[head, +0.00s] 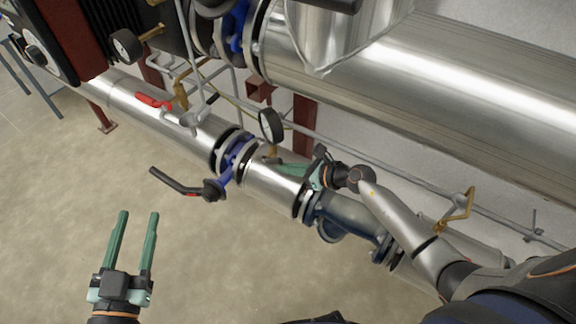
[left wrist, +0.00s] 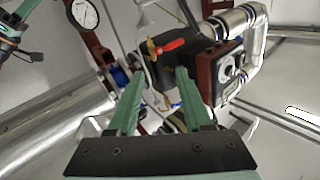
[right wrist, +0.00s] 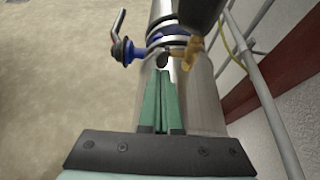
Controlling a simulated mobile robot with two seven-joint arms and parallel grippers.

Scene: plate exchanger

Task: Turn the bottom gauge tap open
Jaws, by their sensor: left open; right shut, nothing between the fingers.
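The bottom gauge (head: 270,123), a round dial, stands on the lower silver pipe, with its small brass tap (head: 272,151) under it. In the right wrist view the brass tap (right wrist: 193,50) shows just ahead and right of the fingertips, below the dark gauge body (right wrist: 200,12). My right gripper (head: 283,167) is shut and empty, close to the tap; I cannot tell if it touches. Its closed fingers also show in the right wrist view (right wrist: 164,75). My left gripper (head: 138,214) is open and empty over bare floor, away from the pipe; its spread fingers show in the left wrist view (left wrist: 157,72).
A blue valve (head: 232,160) with a black lever (head: 174,181) sits left of the gauge on the lower pipe (head: 205,130). Another gauge (head: 126,45) and a red-handled tap (head: 154,101) are further left. A large silver pipe (head: 440,90) runs above. The floor (head: 60,190) at left is clear.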

